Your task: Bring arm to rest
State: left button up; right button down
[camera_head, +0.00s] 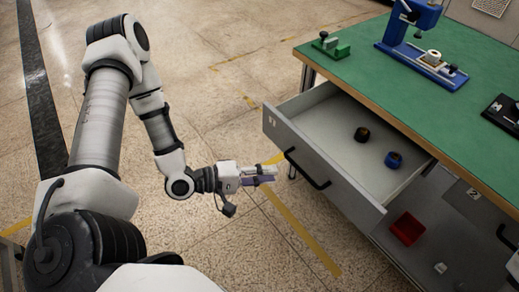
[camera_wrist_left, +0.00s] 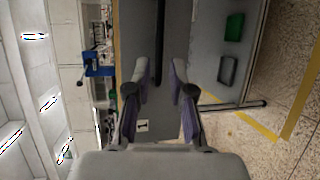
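My left arm comes in from the left in the head view and reaches toward the open drawer. My left gripper (camera_head: 268,174) is just left of the drawer front (camera_head: 318,177), apart from its black handle (camera_head: 308,170) as far as I can see. In the left wrist view my left gripper (camera_wrist_left: 160,72) has its two fingers spread, with nothing between them. The grey drawer front lies beyond the fingers there. My right gripper is in neither view.
A red bin (camera_head: 407,229) sits lower down. A blue press (camera_head: 415,45) stands on the bench. The floor left of the drawer is clear.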

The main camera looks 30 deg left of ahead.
pick_arm(q)
jog(key=shift+v, duration=1)
jog(key=s+d+f+m+g+y+p, duration=0.2)
jog(key=s+d+m+g+y+p, duration=0.15)
jog(key=s+d+g+p, duration=0.35)
jog(key=s+a+f+m+g+y+p, duration=0.2)
jog(key=s+a+f+m+g+y, duration=0.2)
jog(key=s+a+f+m+y, duration=0.1)
jog(key=shift+s+a+f+m+g+y, duration=0.35)
jog(key=shift+s+a+m+y, duration=0.4)
jog(key=shift+s+a+y, duration=0.45)
